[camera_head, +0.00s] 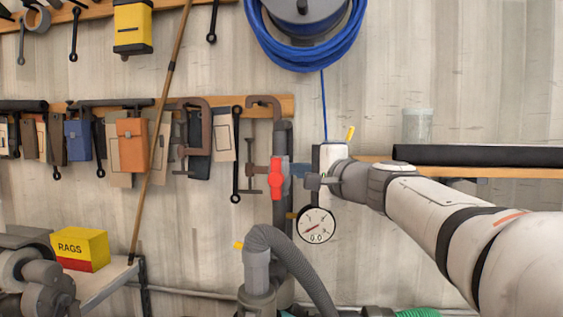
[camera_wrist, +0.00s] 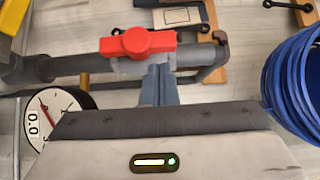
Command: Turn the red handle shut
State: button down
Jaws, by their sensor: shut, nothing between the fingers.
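The red handle (camera_head: 278,178) sits on a valve in the upright grey pipe (camera_head: 279,212). It lies lengthwise along the pipe. In the wrist view the red handle (camera_wrist: 138,43) is near the top middle, with the pipe running sideways behind it. My gripper (camera_head: 298,171) reaches in from the right, just beside the handle. Its blue-grey fingers are together and empty, and in the wrist view my gripper (camera_wrist: 158,68) points at the valve just below the handle. I cannot tell whether the fingertips touch the valve or handle.
A round pressure gauge (camera_head: 317,224) hangs close below my gripper. A blue hose reel (camera_head: 305,35) is on the wall above. A grey corrugated hose (camera_head: 300,262) curves below the valve. Clamps and tools hang to the left, and a shelf (camera_head: 500,170) runs behind my arm.

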jog(key=shift+w+a, duration=0.2)
jog(key=shift+a, duration=0.45)
jog(key=shift+d, duration=0.15)
jog(key=shift+d, duration=0.1)
